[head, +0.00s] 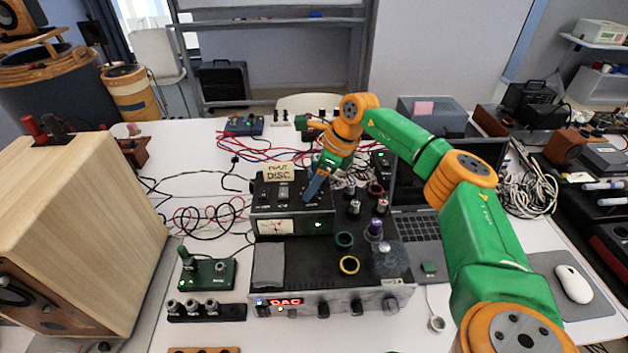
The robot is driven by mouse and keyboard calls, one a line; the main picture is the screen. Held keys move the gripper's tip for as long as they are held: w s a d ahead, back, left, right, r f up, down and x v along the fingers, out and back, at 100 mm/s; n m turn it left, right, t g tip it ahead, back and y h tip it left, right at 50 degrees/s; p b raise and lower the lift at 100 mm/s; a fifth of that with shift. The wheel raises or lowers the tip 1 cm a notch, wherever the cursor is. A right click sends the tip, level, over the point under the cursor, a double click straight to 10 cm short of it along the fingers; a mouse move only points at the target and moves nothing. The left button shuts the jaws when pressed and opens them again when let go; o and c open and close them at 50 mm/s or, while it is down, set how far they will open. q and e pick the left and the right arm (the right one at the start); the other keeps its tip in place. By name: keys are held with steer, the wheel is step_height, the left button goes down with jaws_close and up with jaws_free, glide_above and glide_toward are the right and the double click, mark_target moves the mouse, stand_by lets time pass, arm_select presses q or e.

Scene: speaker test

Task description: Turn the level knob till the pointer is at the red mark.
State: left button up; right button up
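My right gripper (316,184) reaches in from the right, pointing down at the right part of the top of a small black unit (262,208). The unit has a lit meter (276,227) on its front, a green light and a paper label reading "INPUT DISC" (279,172). The gripper's blue finger is at or just above the unit's top; I cannot tell whether it touches, or whether the fingers are open. I cannot make out the level knob, its pointer or the red mark; the gripper covers part of that top. My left gripper is out of view.
The unit stands on a wide black device with a red "DAC" display (286,301) and front knobs. Small coloured parts stand to its right, before a laptop (418,228). A wooden speaker (85,235) fills the left. Loose cables lie behind. A green box (207,272) stands front left.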

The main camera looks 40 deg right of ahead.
jaws_close()
steer(key=shift+m, duration=0.4)
steer(key=shift+r+m+t+h, duration=0.1)
steer(key=shift+m+t+h, duration=0.2)
steer(key=shift+m, duration=0.4)
steer(key=m+h, duration=0.1)
steer(key=m, duration=0.1)
steer(key=shift+a+m, duration=0.15)
steer(key=shift+m, duration=0.15)
steer(key=m+h, duration=0.1)
steer(key=m, duration=0.1)
steer(key=m+h+b, duration=0.1)
steer(key=m, duration=0.2)
steer(key=shift+a+t, duration=0.1)
steer(key=shift+t, duration=0.2)
steer(key=shift+m, duration=0.3)
steer(key=shift+o, duration=0.2)
jaws_free()
